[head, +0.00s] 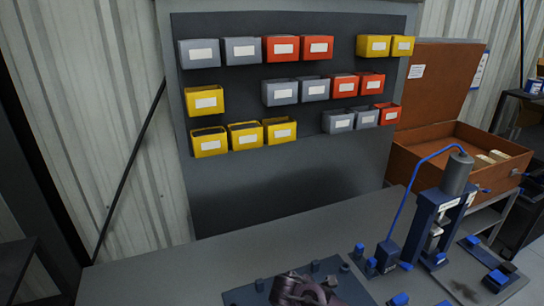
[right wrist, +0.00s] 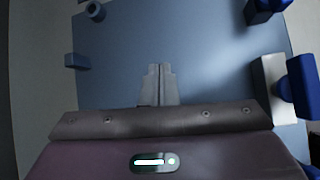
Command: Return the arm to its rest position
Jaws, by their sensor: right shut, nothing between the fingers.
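My right gripper (right wrist: 158,72) is shut and empty in the right wrist view. Its two grey fingertips are together, pointing over a blue-grey plate (right wrist: 190,40). In the head view, a dark purplish part, which looks like my right arm, shows at the bottom edge over the same plate (head: 249,296). The fingertips cannot be made out there. My left gripper is in neither view.
A blue press (head: 432,225) with a grey cylinder stands on the bench (head: 150,272) at right. Blue fixtures (right wrist: 300,85) flank the plate. Behind, a dark board (head: 280,190) holds several bins. An open brown case (head: 420,165) stands back right. The bench's left part is clear.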

